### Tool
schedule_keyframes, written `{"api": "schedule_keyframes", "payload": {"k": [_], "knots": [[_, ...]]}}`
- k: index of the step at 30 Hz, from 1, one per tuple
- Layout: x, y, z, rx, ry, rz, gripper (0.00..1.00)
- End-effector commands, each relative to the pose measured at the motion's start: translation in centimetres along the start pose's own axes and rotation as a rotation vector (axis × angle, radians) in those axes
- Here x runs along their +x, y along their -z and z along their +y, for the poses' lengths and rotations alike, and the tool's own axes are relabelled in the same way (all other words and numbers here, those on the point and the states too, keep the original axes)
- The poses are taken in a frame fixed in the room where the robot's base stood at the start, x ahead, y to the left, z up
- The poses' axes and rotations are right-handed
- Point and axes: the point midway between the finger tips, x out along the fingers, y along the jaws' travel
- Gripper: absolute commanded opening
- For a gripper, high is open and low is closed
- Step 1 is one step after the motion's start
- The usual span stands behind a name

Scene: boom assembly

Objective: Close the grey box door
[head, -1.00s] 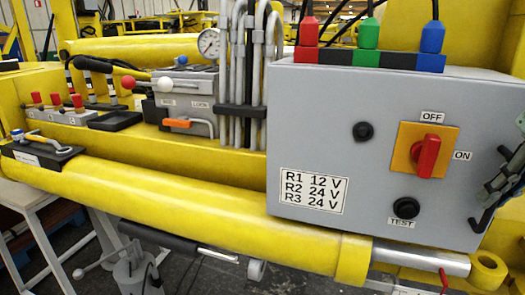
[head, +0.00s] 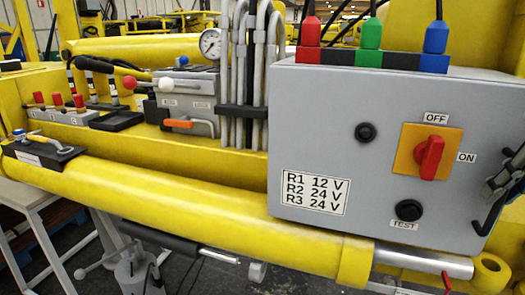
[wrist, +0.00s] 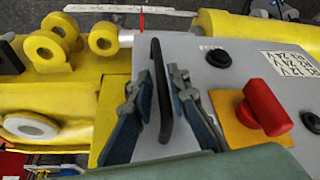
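The grey box (head: 330,120) stands at the right in the head view. Its front door carries an orange plate with a red switch (head: 431,158), black knobs and a label reading R1 12 V, R2 24 V, R3 24 V. A black handle (head: 488,222) is at the door's right edge. My gripper (head: 508,172) is partly cut off at the right edge there. In the wrist view, my gripper (wrist: 162,82) has its fingers apart, one on each side of the black handle (wrist: 160,95). I cannot tell whether either finger touches it. The door's hinge side and any gap behind the door are not clear.
Red, green and blue connectors (head: 370,35) with cables stand on top of the box. A yellow cylinder (head: 210,210) runs below it, with its metal rod (head: 425,262) at the right. Grey pipes (head: 250,75) and a gauge (head: 210,43) stand left of the box.

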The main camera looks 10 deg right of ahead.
Motion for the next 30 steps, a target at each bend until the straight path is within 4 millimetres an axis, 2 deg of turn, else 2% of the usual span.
{"api": "schedule_keyframes", "payload": {"k": [6,12,17,30], "knots": [[-3.8,0.1,0.1,0.002,-0.007,0.005,0.16],[-6.0,0.1,0.1,0.002,-0.007,0.005,0.16],[-6.6,0.1,0.1,0.001,-0.006,0.004,0.16],[-6.6,0.1,0.0,0.001,-0.006,0.003,0.16]]}}
